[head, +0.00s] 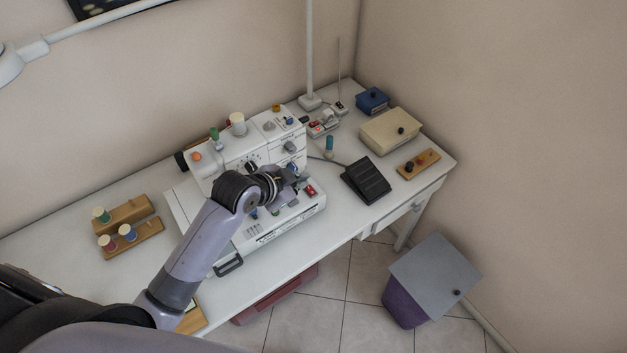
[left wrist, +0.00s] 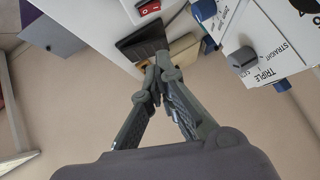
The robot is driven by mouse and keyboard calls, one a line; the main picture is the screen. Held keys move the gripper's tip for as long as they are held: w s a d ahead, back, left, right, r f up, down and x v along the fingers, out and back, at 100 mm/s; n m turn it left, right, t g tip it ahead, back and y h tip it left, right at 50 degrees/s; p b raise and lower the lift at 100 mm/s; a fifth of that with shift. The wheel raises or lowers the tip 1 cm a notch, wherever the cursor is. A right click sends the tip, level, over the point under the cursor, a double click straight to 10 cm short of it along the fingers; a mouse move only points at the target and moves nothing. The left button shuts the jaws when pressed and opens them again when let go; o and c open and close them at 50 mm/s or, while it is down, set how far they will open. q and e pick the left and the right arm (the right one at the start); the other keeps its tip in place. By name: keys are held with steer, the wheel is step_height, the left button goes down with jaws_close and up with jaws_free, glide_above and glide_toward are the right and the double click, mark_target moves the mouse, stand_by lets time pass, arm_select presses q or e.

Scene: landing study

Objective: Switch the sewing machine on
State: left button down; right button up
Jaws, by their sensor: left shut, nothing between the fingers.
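The white sewing machine (head: 231,154) stands on the white table, with dials on its front and spools on top. My left arm reaches across its front in the head view. My left gripper (head: 301,179) is shut and empty, close to the right end of the machine. A red rocker switch (head: 310,190) sits on the machine's base just below and right of the fingertips. In the left wrist view the red switch (left wrist: 149,8) is at the top, apart from the shut fingertips (left wrist: 155,75). Its on or off position is too small to tell. My right gripper is not in view.
A black foot pedal (head: 366,181) lies right of the machine. A beige box (head: 390,131), a blue box (head: 372,99) and a power strip (head: 323,124) stand farther back. Wooden spool racks (head: 131,236) are on the left. A lidded purple bin (head: 404,302) stands on the floor.

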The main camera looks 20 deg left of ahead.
mark_target(308, 191)
arm_select(q)
steer(key=x, duration=0.6)
steer(key=shift+w+d+f+p, duration=0.15)
steer(key=shift+w+f+p, duration=0.15)
steer(key=shift+p, duration=0.1)
steer(key=f, duration=0.2)
steer(key=w+f, duration=0.1)
steer(key=shift+a+f+p, duration=0.1)
steer(key=shift+a+p, duration=0.2)
steer(key=shift+w+a+f, duration=0.1)
steer(key=shift+a+f, duration=0.1)
steer(key=shift+f, duration=0.4)
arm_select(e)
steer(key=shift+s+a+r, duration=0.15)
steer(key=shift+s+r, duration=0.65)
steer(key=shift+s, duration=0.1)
arm_select(q)
steer(key=shift+w+a+f+n+g+h+b, duration=0.35)
steer(key=shift+a+n+g+h, duration=0.1)
steer(key=shift+h, duration=0.15)
steer(key=shift+w+a+f+n+g+h+b, duration=0.15)
steer(key=shift+n+g+h+b, duration=0.1)
steer(key=shift+g+h+b, duration=0.2)
steer(key=shift+a+b, duration=0.1)
steer(key=shift+b, duration=0.25)
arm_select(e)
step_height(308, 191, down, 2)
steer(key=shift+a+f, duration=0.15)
